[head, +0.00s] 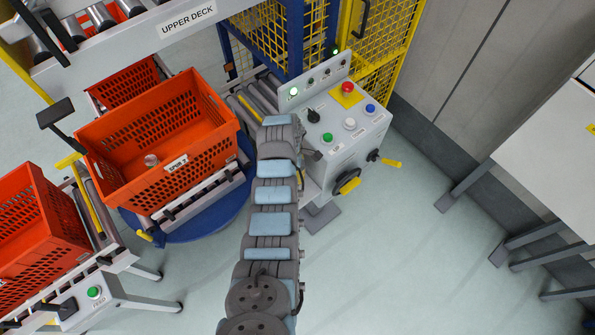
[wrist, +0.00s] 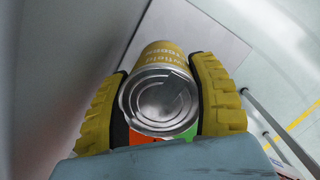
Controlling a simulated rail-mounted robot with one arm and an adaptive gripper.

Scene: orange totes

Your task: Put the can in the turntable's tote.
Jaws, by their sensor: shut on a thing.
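The can (wrist: 158,97) has a yellow label and a silver end that faces the wrist camera. My gripper (wrist: 164,98), with yellow ribbed fingers, is shut on it, one finger on each side. In the head view I cannot make out the gripper or the held can; my arm reaches up toward the control box. The turntable's tote (head: 165,183) is orange with a white label, left of my arm. It stands on rollers above the blue turntable (head: 205,228).
A control box (head: 345,140) with buttons and a red knob stands right of my arm. A yellow mesh fence (head: 385,45) is behind it. Another orange tote (head: 38,238) sits at lower left, and one more (head: 125,82) behind. The upper deck (head: 170,27) overhangs the back.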

